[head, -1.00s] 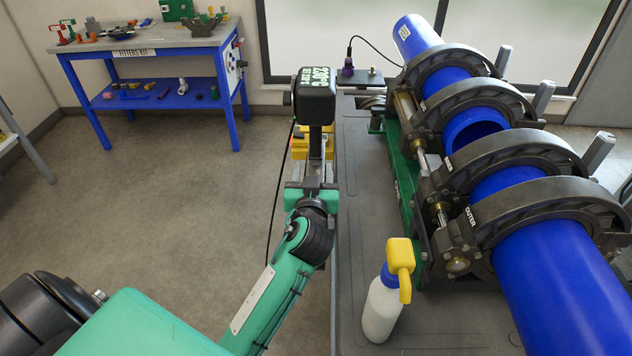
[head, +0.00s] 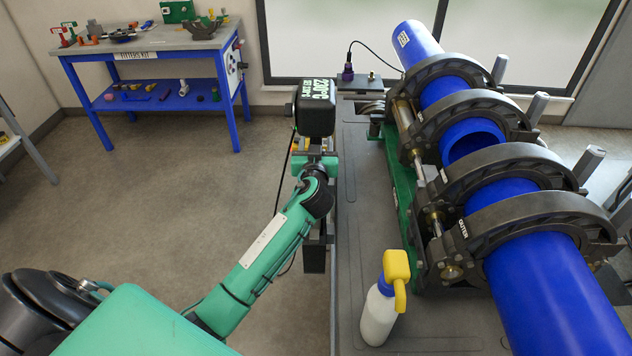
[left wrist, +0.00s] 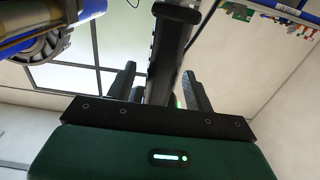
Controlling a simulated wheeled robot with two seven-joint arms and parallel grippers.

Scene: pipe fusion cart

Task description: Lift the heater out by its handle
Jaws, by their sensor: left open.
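The heater (head: 315,106) shows in the head view as a black box with a white temperature marking, at the left edge of the cart. My left gripper (head: 316,147) is just below and nearer than the box, partly hidden by its own wrist. In the left wrist view the gripper's two dark fingers (left wrist: 160,88) are open. A long dark bar (left wrist: 172,45), which looks like the heater's handle, passes between them with gaps on both sides. Contact is not visible. The heater's plate is not clearly visible. My right gripper is out of view.
Blue pipes (head: 545,270) sit in the dark ring clamps (head: 530,225) on the cart's right. A spray bottle (head: 383,300) stands on the grey cart top (head: 365,200). A blue workbench (head: 150,55) is at the back left. Floor left of the cart is clear.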

